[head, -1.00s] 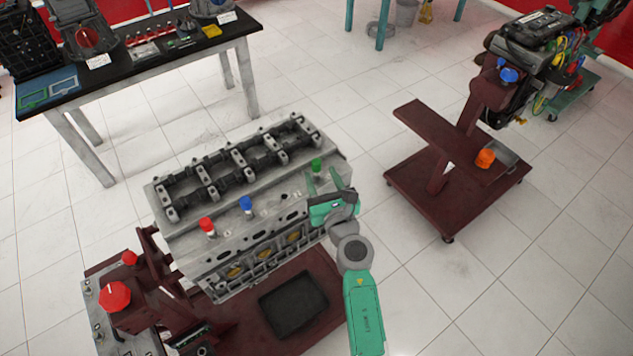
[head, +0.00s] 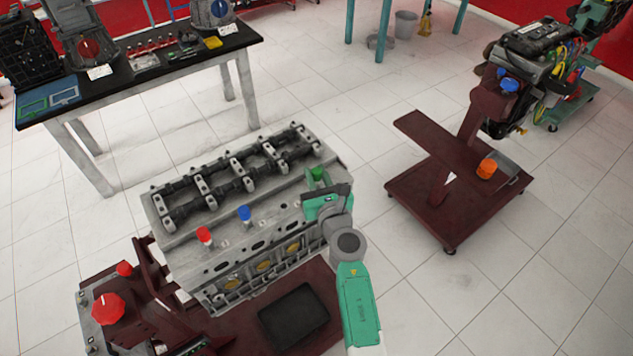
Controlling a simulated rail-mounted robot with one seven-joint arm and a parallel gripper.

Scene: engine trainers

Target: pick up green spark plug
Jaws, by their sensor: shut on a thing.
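The green spark plug (head: 317,172) is at the right end of the row on the grey engine head (head: 180,238). My gripper (head: 316,178) is shut on it, coming in from the front right. The plug's lower part is hidden by the gripper, so I cannot tell whether it still sits in its hole. A red spark plug (head: 204,236) and a blue spark plug (head: 244,214) stand upright in the head to the left of my gripper.
The engine head rests on a dark red stand with a black tray (head: 294,316) and a red knob (head: 108,309). A workbench (head: 150,72) is at the back left. Another red stand (head: 440,190) is at right. White floor lies open between them.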

